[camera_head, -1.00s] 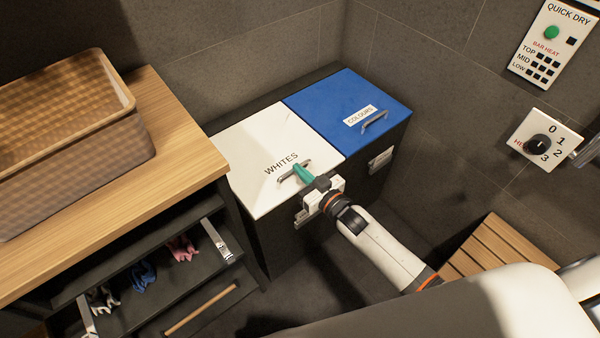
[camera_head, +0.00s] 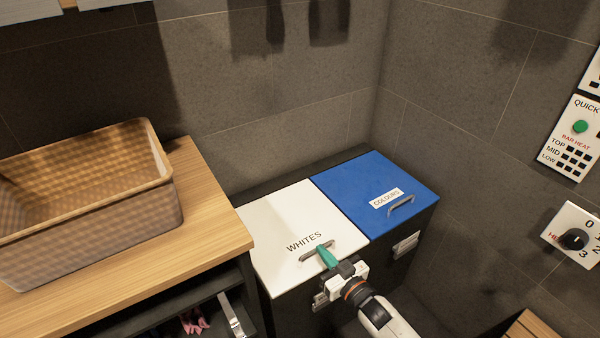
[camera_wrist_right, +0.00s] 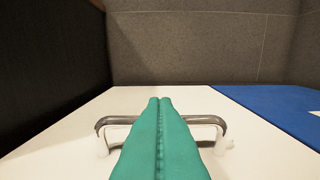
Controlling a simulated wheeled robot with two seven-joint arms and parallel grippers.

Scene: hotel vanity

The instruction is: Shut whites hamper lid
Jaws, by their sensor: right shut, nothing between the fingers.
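The whites hamper lid (camera_head: 283,222) is white, marked WHITES, and lies flat and level with the blue lid beside it, so it looks shut. It also shows in the right wrist view (camera_wrist_right: 265,152). Its metal bar handle (camera_head: 309,255) sits near the front edge and also shows in the wrist view (camera_wrist_right: 205,120). My right gripper (camera_head: 324,250), with green fingers, is shut and empty over the front of the lid at the handle. In the wrist view its fingers (camera_wrist_right: 160,100) cross over the handle bar; I cannot tell if they touch it. My left gripper is not in view.
The blue COLOURS lid (camera_head: 365,180) is shut to the right. A wooden counter (camera_head: 205,205) with a woven basket (camera_head: 90,215) stands to the left, above an open drawer (camera_head: 200,310). Dark tiled walls close off the back and right, with control panels (camera_head: 570,140).

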